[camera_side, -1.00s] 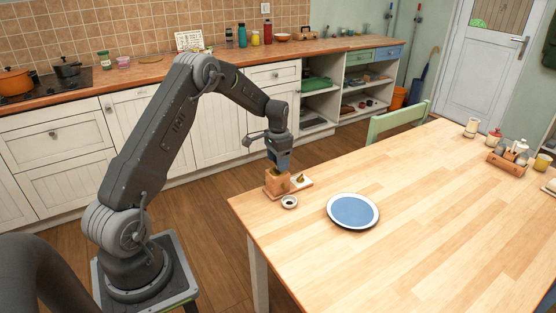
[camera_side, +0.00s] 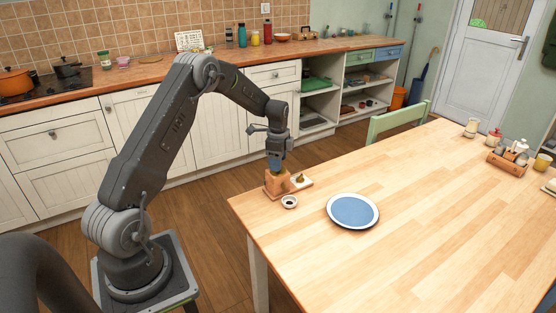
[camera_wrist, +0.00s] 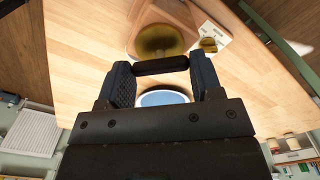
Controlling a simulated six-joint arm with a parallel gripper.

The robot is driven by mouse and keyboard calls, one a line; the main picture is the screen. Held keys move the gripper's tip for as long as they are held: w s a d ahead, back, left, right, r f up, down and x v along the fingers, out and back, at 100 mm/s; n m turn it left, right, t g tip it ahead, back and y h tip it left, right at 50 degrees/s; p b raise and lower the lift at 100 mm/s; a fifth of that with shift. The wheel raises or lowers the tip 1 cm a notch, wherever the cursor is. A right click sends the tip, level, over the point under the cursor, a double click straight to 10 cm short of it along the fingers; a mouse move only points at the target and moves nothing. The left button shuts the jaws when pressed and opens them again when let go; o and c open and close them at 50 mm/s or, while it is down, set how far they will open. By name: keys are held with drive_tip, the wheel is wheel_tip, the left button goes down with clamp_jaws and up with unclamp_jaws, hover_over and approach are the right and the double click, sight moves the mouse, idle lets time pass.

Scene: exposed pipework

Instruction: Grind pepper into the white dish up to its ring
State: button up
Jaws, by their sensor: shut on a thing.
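A wooden box-shaped pepper grinder (camera_side: 276,187) stands at the near left corner of the table. Its brass dome (camera_wrist: 160,40) shows in the wrist view. My gripper (camera_side: 275,168) is just above the grinder, pointing down. In the wrist view, its two blue-padded fingers (camera_wrist: 160,82) are closed on a dark bar-like handle (camera_wrist: 160,65) beside the dome. The small white dish (camera_side: 289,202) sits on the table just in front of the grinder, with a dark middle. Its ring and pepper level are too small to make out, and I do not see it in the wrist view.
A white card (camera_side: 300,182) with a small brass-coloured piece lies right of the grinder. A blue plate with a white rim (camera_side: 353,211) lies farther right. A wooden caddy (camera_side: 508,163) with jars stands at the far right. The table's middle is clear.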

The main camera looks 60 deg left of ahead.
idle(0.4)
drive_tip(key=o, duration=0.9)
wheel_tip(320, 180, up, 14)
drive_tip(key=shift+f, duration=0.1)
idle(0.4)
